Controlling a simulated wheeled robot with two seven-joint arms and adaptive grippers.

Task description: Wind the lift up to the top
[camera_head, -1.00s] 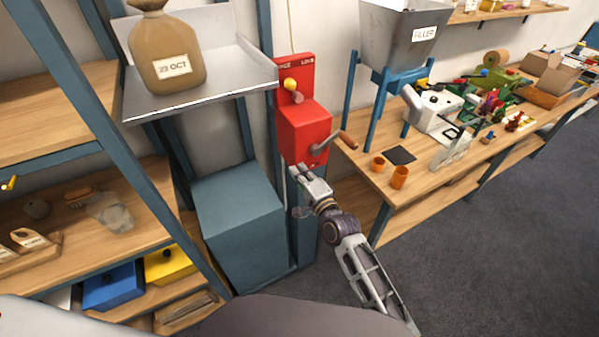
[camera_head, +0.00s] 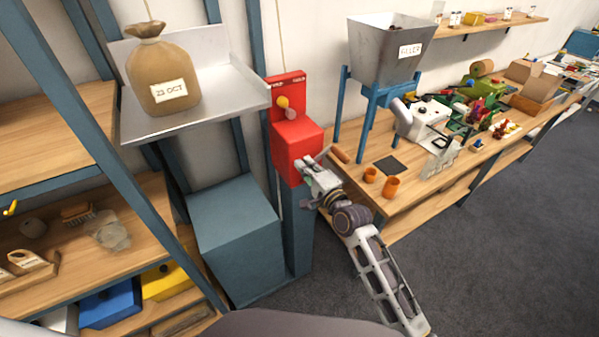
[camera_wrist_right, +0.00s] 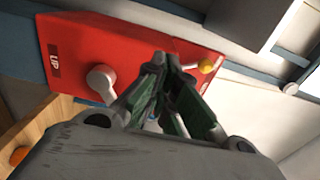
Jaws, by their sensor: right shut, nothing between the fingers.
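The lift is a grey metal platform (camera_head: 215,102) in the head view, with a tied brown sack (camera_head: 150,70) labelled 23 OCT standing on it. The red winch box (camera_head: 290,139) is on a blue post right of it. A yellow knob (camera_head: 283,102) is on the red back plate. My left gripper is out of view.
A blue-grey block (camera_head: 235,235) stands below the platform. A wooden workbench (camera_head: 420,195) on the right holds orange cups (camera_head: 391,187), a hopper (camera_head: 385,55) and several tools. Wooden shelves (camera_head: 60,110) are on the left. Open floor (camera_head: 490,260) lies at lower right.

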